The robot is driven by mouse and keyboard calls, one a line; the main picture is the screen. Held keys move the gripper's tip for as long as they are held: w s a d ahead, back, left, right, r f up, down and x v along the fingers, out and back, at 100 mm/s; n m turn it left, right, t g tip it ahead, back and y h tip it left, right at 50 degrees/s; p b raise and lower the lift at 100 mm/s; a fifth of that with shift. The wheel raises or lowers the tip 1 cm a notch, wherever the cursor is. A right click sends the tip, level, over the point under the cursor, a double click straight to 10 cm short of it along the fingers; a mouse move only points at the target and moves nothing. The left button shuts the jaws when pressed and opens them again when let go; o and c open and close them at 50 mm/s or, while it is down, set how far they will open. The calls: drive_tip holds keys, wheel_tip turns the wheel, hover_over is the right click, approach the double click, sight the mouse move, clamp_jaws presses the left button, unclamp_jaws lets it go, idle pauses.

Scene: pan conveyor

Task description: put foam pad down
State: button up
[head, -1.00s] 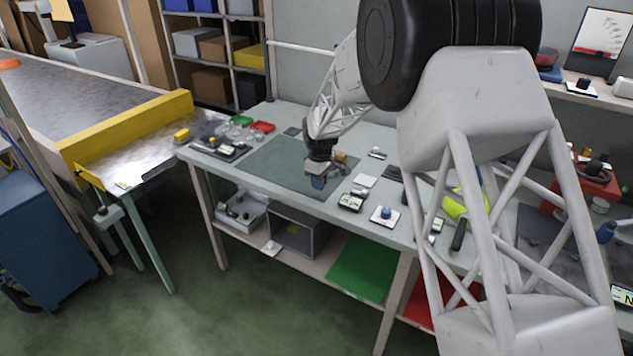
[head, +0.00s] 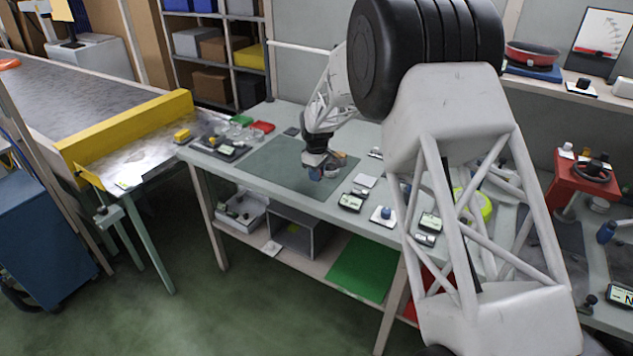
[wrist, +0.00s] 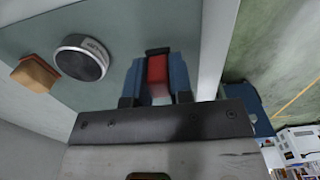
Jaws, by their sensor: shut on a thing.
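My gripper (head: 316,173) is over the dark green mat (head: 270,165) on the workbench. In the wrist view its two blue fingers are shut on a small red piece (wrist: 157,69), which I take to be the foam pad. The piece sits between the fingers, with a paler part below it. I cannot tell whether it touches the mat. In the head view the fingers hide it.
The mat's left part is clear.

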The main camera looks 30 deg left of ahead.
drive_tip(key=shift+a+f, duration=0.1)
drive_tip(key=shift+f, duration=1.7)
drive_tip(key=shift+f, duration=0.15)
drive_tip(key=o, duration=0.8)
wheel_tip(320, 180, up, 12)
drive_tip(key=shift+r, duration=0.15)
drive_tip(key=shift+w, duration=0.1)
